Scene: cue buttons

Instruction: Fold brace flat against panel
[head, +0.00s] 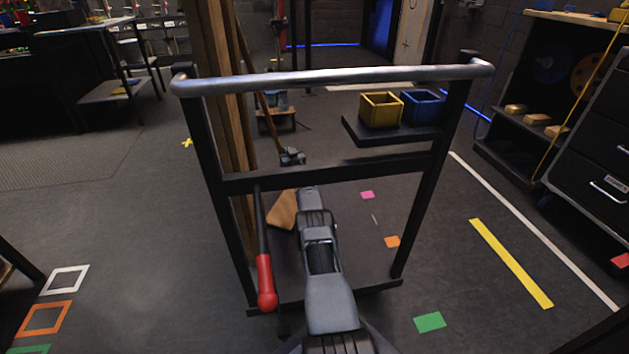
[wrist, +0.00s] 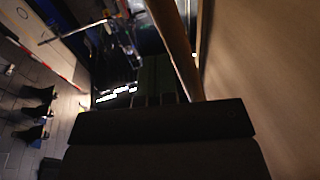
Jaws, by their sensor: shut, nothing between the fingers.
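The panel (head: 205,65) is a tall wooden board standing upright on the left side of the cart. It fills the right side of the wrist view (wrist: 268,75). The brace (head: 259,90) looks like a thin brown bar that slants out from the panel, its lower part running down toward my gripper (head: 292,157). It also shows in the wrist view (wrist: 174,45) as a brown bar at an angle beside the panel. My gripper is shut and empty, beyond the cart's crossbar and close to the bar's lower end. I cannot tell whether it touches the bar.
The cart's metal handle (head: 330,77) and black crossbar (head: 370,168) stand in front of the panel. A red-handled lever (head: 265,285) hangs at the left. A shelf holds a yellow bin (head: 380,110) and a blue bin (head: 422,107). Floor to the right is open.

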